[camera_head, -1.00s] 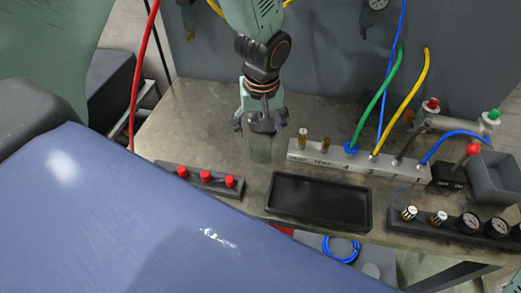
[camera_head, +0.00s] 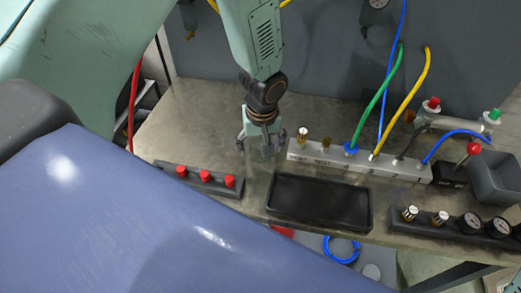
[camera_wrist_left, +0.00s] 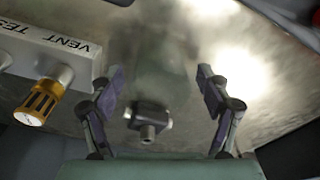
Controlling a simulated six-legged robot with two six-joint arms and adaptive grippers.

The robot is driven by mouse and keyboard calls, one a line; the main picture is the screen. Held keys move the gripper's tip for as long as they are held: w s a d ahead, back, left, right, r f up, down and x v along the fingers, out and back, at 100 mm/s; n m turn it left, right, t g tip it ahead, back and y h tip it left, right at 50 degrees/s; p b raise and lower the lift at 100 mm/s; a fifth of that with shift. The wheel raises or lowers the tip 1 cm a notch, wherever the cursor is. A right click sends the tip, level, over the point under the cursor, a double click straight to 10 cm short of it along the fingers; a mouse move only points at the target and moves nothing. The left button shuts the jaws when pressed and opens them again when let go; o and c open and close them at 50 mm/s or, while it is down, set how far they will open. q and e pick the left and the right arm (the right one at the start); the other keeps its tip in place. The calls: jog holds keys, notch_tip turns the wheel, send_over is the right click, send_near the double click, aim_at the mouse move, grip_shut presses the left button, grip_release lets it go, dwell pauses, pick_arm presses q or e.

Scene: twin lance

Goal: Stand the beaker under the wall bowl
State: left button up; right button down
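The beaker is hard to make out. A faint clear glass shape (camera_head: 259,165) stands on the bench just below my left gripper (camera_head: 261,150), and a faint greenish shape also shows ahead of the fingers in the left wrist view (camera_wrist_left: 152,62). My left gripper is open. Its two fingers stand wide apart in the left wrist view (camera_wrist_left: 160,88), with no finger contact on the glass visible. I cannot pick out the wall bowl with certainty; only the bottom of a dark round fitting (camera_head: 374,4) shows on the wall at the top.
A valve manifold (camera_head: 345,167) with brass fittings and hoses stands right of the gripper. A black tray (camera_head: 320,203) lies in front. A red-button strip (camera_head: 200,180) is at left, and a grey bin (camera_head: 497,180) at right. The back left of the bench is clear.

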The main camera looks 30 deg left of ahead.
pick_arm(q)
jog(key=c, duration=1.2)
notch_tip(320, 180, up, 10)
jog(key=shift+p, duration=0.45)
